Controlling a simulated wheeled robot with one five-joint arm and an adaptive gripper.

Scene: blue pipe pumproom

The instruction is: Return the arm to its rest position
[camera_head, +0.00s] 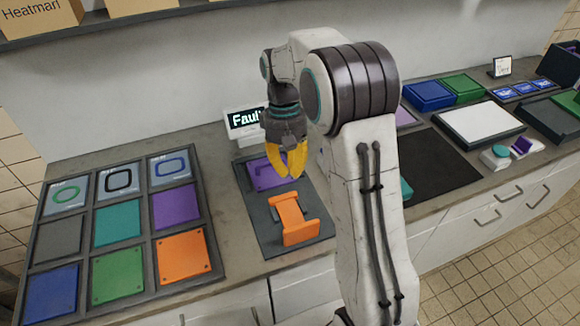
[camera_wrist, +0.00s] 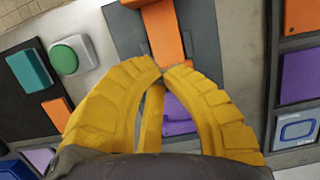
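My gripper (camera_head: 296,174) hangs from the white arm above the dark mat on the counter, fingers pointing down. Its yellow fingers come together at the tips in the wrist view (camera_wrist: 162,72), with nothing seen between the tips. An orange bracket-like piece (camera_head: 290,215) lies on the dark mat (camera_head: 262,232), in front of and apart from the fingers. It also shows past the fingertips in the wrist view (camera_wrist: 163,32). A purple plate (camera_head: 262,172) lies behind it, partly hidden by the gripper; it shows between the fingers in the wrist view (camera_wrist: 178,118).
A rack of coloured plates (camera_head: 92,230) lies at the left. A small "Fault" display (camera_head: 245,120) stands behind the mat. A shelf (camera_head: 130,18) with boxes runs above. A white tray (camera_head: 480,124), blue and green blocks (camera_head: 430,95) and a black panel lie at the right.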

